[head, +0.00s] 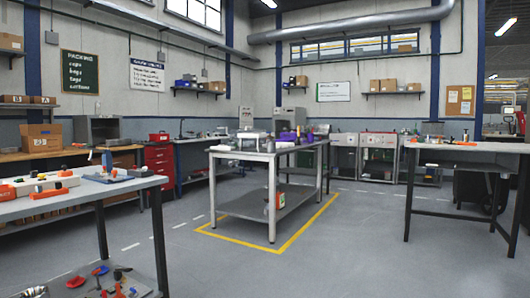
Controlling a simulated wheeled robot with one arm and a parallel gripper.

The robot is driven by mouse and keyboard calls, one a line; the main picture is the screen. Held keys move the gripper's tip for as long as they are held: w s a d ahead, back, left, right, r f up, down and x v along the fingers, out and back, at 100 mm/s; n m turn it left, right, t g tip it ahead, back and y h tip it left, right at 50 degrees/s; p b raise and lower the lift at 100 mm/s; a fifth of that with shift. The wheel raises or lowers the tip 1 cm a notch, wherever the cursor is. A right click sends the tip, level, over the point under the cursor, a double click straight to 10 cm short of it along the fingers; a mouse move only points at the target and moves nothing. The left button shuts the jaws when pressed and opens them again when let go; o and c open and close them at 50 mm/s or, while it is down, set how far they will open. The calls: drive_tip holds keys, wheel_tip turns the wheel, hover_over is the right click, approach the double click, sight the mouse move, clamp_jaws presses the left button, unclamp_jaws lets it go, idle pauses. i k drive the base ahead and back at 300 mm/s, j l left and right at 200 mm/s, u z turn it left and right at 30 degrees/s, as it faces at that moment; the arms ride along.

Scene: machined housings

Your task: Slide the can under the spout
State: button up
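I cannot single out a can or a spout for certain in the head view. A small orange and white container (276,200) stands on the lower shelf of the central metal table (240,206); it may be a can or a bottle. On that table's top stand a grey-white machined piece (252,142) and several purple items (288,137), too small to make out. My gripper is not in view.
A workbench (60,200) with small parts fills the near left, with more parts on its lower shelf (140,284). Another table (470,147) stands at right. Yellow floor tape (290,246) rings the central table. The grey floor (360,250) in front is clear.

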sight(271, 146)
drive_tip(key=i+l+z, duration=0.15)
drive_tip(key=i+z, duration=0.3)
drive_tip(key=i, duration=2.85)
drive_tip(key=l+z, duration=0.05)
drive_tip(key=l, duration=0.05)
